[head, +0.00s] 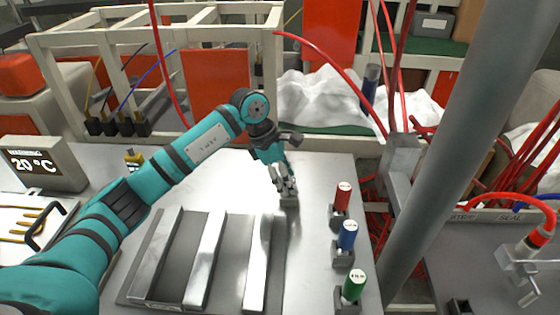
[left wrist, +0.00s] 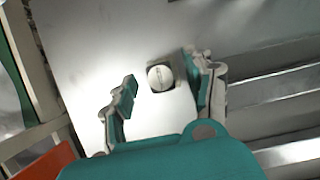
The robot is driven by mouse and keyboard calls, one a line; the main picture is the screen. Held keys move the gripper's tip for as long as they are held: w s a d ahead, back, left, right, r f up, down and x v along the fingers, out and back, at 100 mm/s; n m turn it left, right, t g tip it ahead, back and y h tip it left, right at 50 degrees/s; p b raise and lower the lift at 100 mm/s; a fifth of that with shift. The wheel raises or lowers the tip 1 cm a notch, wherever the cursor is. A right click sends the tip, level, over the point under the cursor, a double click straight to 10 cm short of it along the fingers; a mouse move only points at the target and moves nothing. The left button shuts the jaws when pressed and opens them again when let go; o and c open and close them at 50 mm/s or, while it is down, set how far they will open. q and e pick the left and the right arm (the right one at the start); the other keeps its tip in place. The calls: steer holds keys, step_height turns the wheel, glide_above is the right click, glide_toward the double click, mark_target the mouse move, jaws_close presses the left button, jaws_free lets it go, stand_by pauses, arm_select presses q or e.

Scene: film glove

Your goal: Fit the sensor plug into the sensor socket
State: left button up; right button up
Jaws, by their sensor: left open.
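My left gripper (head: 284,190) is open, pointing down over the metal table. A small grey block (head: 289,201) is at its fingertips. In the left wrist view, a round, slotted silver top (left wrist: 160,77) on a dark square base lies between the spread fingers of the left gripper (left wrist: 163,90), with gaps on both sides. I cannot tell whether this is the sensor plug or the sensor socket. No part is clearly labelled as either. A red-capped connector (head: 540,236) on a cable stands in a metal holder at the far right. My right gripper is not in view.
Red (head: 343,193), blue (head: 347,234) and green (head: 354,285) cylinders stand in holders right of the gripper. A rack of metal bars (head: 205,262) lies in front. A display (head: 40,163) reads 20 °C at left. A thick grey post (head: 450,130) rises at right.

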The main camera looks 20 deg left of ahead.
arm_select(q)
steer(key=shift+d+f, duration=0.25)
steer(key=shift+f, duration=0.35)
jaws_close()
